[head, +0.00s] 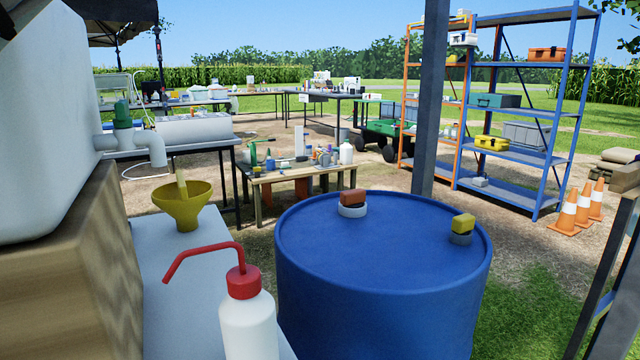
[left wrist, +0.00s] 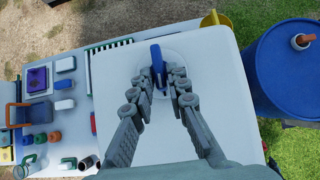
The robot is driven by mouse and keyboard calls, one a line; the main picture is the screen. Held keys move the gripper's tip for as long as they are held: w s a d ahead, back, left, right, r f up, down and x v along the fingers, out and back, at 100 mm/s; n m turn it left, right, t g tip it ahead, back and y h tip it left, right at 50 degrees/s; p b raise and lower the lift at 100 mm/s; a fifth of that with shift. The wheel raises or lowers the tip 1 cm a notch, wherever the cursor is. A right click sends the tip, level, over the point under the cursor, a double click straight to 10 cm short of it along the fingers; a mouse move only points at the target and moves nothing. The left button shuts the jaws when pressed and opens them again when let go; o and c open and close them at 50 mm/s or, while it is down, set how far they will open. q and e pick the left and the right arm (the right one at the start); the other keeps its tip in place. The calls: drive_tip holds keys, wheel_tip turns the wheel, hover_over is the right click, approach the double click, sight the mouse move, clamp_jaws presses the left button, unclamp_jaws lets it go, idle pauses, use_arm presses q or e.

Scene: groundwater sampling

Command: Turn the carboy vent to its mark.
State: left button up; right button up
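The white carboy (head: 40,110) stands on a wooden block at the left of the head view, with its top out of frame. In the left wrist view I look down on its white top (left wrist: 225,110). The vent's blue handle (left wrist: 157,62) rises from a round pale base there and lies roughly along the picture's vertical. My left gripper (left wrist: 160,76) is over it, its two fingers apart on either side of the handle. Contact is not clear. I cannot make out the vent's mark. My right gripper is in neither view.
A spigot with a green handle (head: 123,113) sticks out of the carboy. A yellow funnel (head: 182,208) and a red-capped wash bottle (head: 247,320) stand on the pale bench (head: 165,270). A blue drum (head: 385,290) stands to the right. Several small items lie beside the carboy in the left wrist view.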

use_arm(q)
clamp_jaws()
drive_tip(key=shift+w+d+r+n+g+y+p, duration=0.15)
drive_tip(key=shift+n+g+y+p, duration=0.25)
drive_tip(key=shift+n+y+p, duration=0.4)
drive_tip(key=n+p, duration=0.1)
drive_tip(key=n+g+p, duration=0.1)
drive_tip(key=shift+w+d+r+n+y, duration=0.1)
drive_tip(key=shift+w+d+n+y, duration=0.1)
drive_tip(key=shift+n+y, duration=0.15)
drive_tip(key=shift+w+n+g+y+p, duration=0.1)
drive_tip(key=shift+n+g+y+p, duration=0.3)
drive_tip(key=shift+n+p, duration=0.15)
drive_tip(key=shift+f, duration=0.25)
